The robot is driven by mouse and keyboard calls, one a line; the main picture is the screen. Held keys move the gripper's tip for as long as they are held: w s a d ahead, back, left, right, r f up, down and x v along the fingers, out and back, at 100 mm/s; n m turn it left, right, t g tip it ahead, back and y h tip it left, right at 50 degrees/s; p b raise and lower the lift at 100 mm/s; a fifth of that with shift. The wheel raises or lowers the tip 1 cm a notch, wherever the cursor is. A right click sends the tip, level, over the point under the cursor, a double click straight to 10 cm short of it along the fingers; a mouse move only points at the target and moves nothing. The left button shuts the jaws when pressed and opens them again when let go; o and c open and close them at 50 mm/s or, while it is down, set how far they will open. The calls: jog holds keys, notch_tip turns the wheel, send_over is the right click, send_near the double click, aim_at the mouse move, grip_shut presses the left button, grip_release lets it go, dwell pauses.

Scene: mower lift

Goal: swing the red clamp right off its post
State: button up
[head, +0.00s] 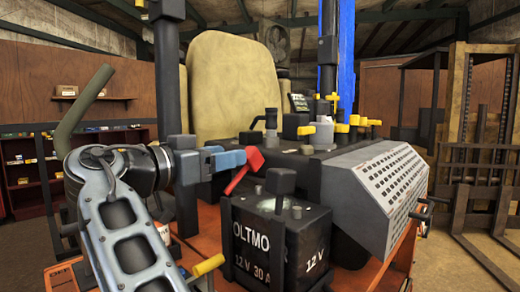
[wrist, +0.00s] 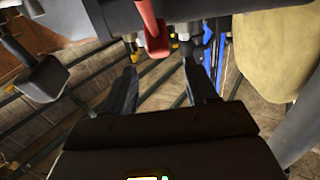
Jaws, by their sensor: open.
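The red clamp (head: 243,172) sits above the back left part of a black battery (head: 275,237) marked 12 V. In the head view it slants down to the left from a raised end. My gripper (head: 238,160) comes in from the left, with its blue fingers close to that raised end. In the wrist view the gripper (wrist: 161,68) is open and empty, its two fingers apart. The red clamp (wrist: 155,38) shows ahead of the gap between them. I cannot tell whether a finger touches it. The clamp's post is hidden.
A black block-topped part (head: 281,181) stands on the battery, right of the clamp. A grey perforated cover (head: 385,180) and yellow-handled fittings (head: 352,122) lie further right. A dark upright column (head: 168,75) and a tan seat (head: 220,85) stand behind.

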aim_at(250, 148)
jog(key=p+x, duration=0.2)
jog(key=x, duration=0.4)
jog(key=shift+r, duration=0.15)
jog(key=shift+w+d, duration=0.4)
jog(key=shift+w, duration=0.15)
jog(key=shift+c, duration=0.4)
grip_shut()
